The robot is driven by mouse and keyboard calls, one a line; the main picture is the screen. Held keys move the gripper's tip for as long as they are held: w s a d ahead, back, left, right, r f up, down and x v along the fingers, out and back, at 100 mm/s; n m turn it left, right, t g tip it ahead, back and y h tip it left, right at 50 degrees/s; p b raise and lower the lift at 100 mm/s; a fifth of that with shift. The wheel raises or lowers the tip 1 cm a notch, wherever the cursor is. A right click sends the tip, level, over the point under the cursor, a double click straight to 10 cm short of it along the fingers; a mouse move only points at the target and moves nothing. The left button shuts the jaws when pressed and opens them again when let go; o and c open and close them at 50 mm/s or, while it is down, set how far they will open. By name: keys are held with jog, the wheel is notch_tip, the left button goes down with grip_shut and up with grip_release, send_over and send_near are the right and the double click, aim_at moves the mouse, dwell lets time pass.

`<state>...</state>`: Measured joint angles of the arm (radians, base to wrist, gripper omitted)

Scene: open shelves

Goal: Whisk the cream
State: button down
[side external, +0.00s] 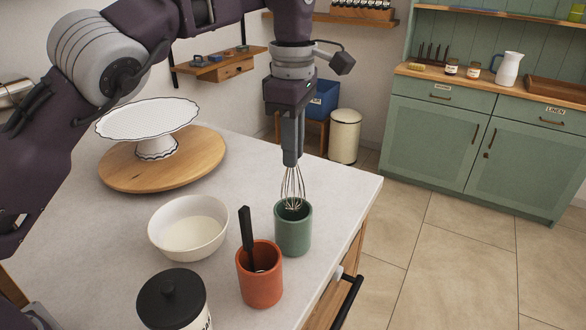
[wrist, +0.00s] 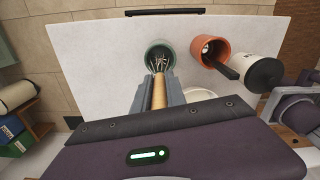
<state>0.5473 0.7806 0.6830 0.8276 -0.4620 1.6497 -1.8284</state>
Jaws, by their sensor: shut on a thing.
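My gripper (side external: 291,150) points down over the green cup and is shut on the handle of a whisk (side external: 292,186). In the wrist view the tan handle (wrist: 159,92) lies between the fingers of my gripper (wrist: 158,95). The whisk's wire end reaches into the mouth of the green cup (side external: 293,232); its lower wires are hidden by the cup wall. The green cup also shows in the wrist view (wrist: 160,45). A white bowl (side external: 188,228) with pale cream (side external: 190,233) in it stands left of the green cup, apart from the whisk.
An orange cup (side external: 260,279) holding a black-handled utensil (side external: 247,236) stands just in front of the green cup. A white jar with a black lid (side external: 172,298) is at the front. A cake stand (side external: 150,123) sits on a round wooden board (side external: 188,171) behind the bowl. The counter edge is close on the right.

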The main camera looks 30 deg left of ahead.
jog(key=shift+a+r, duration=0.1)
jog(key=shift+r, duration=0.35)
jog(key=s+a+r+g, duration=0.1)
jog(key=s+a, duration=0.4)
jog(key=a, duration=0.4)
jog(key=s+a+r+g, duration=0.15)
jog(key=s+a, duration=0.25)
jog(key=a, duration=0.5)
jog(key=w+x, duration=0.2)
jog(key=x, duration=0.9)
jog(key=shift+d+f, duration=0.15)
jog(key=shift+f, duration=0.25)
jog(key=shift+w, duration=0.15)
